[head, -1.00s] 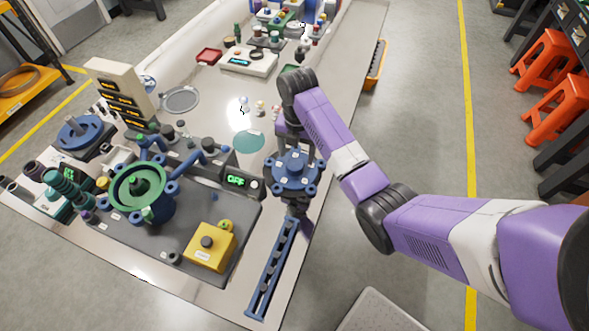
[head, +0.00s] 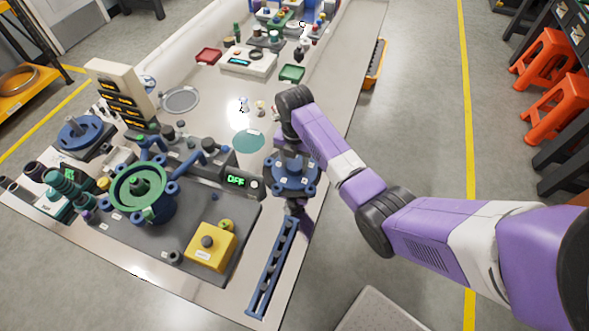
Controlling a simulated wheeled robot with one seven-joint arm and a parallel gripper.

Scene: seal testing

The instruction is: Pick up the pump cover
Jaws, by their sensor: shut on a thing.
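The pump cover looks to be the blue round flange with lobes around its rim and a raised hub (head: 293,174), in the right part of the head view near the table's right edge. My gripper (head: 292,150) is at its far side, below my purple wrist, and is shut on it. The fingers are mostly hidden behind the cover and the wrist. The cover is roughly level. Its shadowed surroundings do not show clearly how high it is above the table. The pump body (head: 140,191), with a green ring and blue lobes, stands to the left on a dark base plate.
A blue slotted rail (head: 270,268) lies just in front of the cover. A yellow button box (head: 211,247) and a display reading OFF (head: 236,181) are to the left. A flat teal disc (head: 249,140) and a green tray (head: 291,73) lie farther back.

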